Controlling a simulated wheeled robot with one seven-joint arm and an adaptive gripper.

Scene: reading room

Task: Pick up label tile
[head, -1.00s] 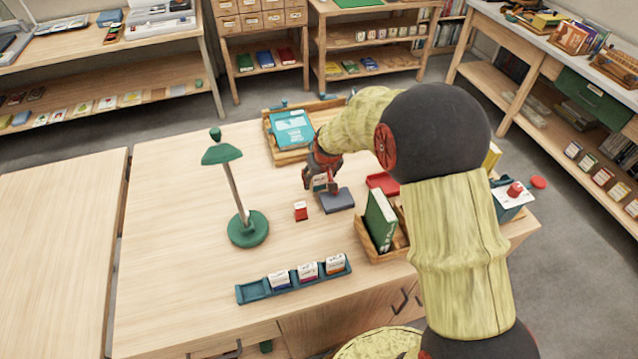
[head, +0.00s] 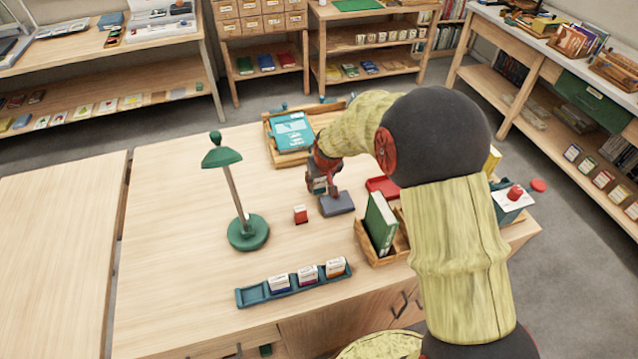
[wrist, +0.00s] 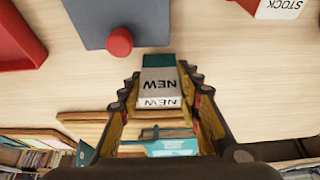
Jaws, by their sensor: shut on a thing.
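A label tile (wrist: 159,84), white with a teal end and the word NEW, is between the fingers of my gripper (wrist: 160,100) in the wrist view. My gripper is shut on it. In the head view my gripper (head: 321,190) is just behind the left part of a dark grey slab (head: 338,205), and the tile shows only in part. I cannot tell whether the tile touches the table. A red and white tile (head: 300,215) stands apart to the left; in the wrist view it reads STOCK (wrist: 279,9).
A teal rack (head: 254,294) with three tiles lies at the front. A wooden box (head: 376,253) with a green book is front right, a red tray (head: 381,186) behind it. A green lamp (head: 247,231) stands left. A wooden tray (head: 291,158) with a teal packet is at the back.

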